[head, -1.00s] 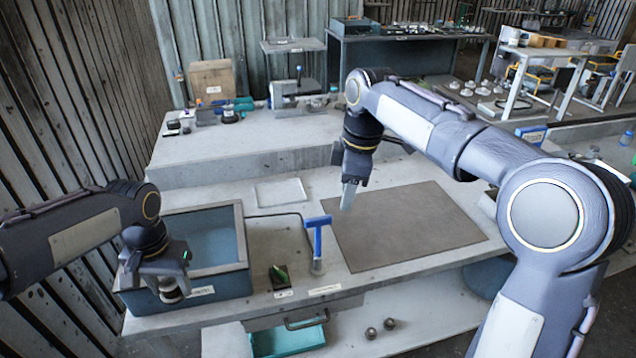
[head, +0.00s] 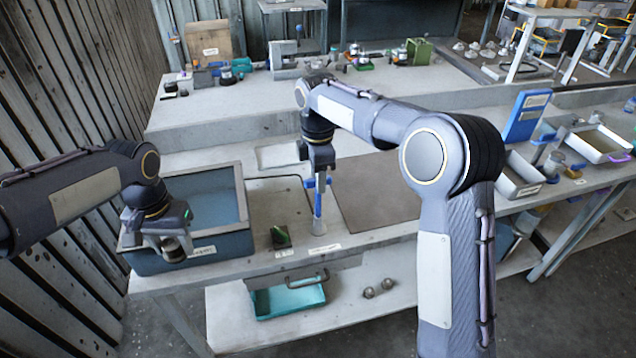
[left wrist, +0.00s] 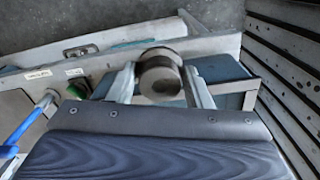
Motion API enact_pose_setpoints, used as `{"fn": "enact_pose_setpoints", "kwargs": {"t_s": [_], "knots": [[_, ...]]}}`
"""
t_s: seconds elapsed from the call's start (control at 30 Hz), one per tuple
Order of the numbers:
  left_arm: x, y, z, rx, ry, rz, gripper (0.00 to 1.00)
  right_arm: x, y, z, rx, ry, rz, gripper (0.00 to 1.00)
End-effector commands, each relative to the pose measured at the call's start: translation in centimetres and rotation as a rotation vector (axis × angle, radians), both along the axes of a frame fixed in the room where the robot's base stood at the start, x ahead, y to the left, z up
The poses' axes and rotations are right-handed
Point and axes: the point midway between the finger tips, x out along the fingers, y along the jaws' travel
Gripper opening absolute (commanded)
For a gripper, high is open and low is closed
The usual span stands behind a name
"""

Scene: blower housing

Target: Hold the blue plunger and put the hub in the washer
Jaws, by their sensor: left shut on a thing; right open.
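The grey metal hub (left wrist: 159,77) is between the fingers of my left gripper (left wrist: 161,88), which is shut on it. In the head view my left gripper (head: 174,246) overlaps the front wall of an open blue-grey basin (head: 212,262), apparently the washer; the hub's exact height over it is unclear. The blue plunger (head: 318,203) stands upright right of the basin, and its blue shaft also shows in the left wrist view (left wrist: 27,124). My right gripper (head: 319,180) is open at the plunger's top handle, partly covering it. I cannot tell whether its fingers touch the handle.
A small dark block with green (head: 280,237) sits between the basin and the plunger. A brown mat (head: 385,190) lies right of the plunger. Below is a teal tray (head: 290,300) and two metal balls on a lower shelf. Bins stand at far right.

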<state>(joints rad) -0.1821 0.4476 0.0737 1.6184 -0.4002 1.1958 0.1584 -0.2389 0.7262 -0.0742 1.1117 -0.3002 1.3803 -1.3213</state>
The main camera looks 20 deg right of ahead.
Motion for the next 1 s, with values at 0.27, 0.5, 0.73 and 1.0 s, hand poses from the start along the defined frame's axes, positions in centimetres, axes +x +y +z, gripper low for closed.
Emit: {"fn": "enact_pose_setpoints", "kwargs": {"t_s": [0.27,0.5,0.73,1.0], "knots": [[0.0,0.0,0.0,0.0,-0.001,0.0,0.19,0.0,0.0,-2.8,0.0,0.0,-0.001,0.41],[0.0,0.0,0.0,0.0,-0.001,0.0,0.19,0.0,0.0,-3.1,0.0,-0.001,-0.001,0.41],[0.0,0.0,0.0,0.0,-0.001,0.0,0.19,0.0,0.0,-3.1,0.0,-0.001,-0.001,0.23],[0.0,0.0,0.0,0.0,-0.001,0.0,0.19,0.0,0.0,-3.0,0.0,-0.002,-0.001,0.0]]}}
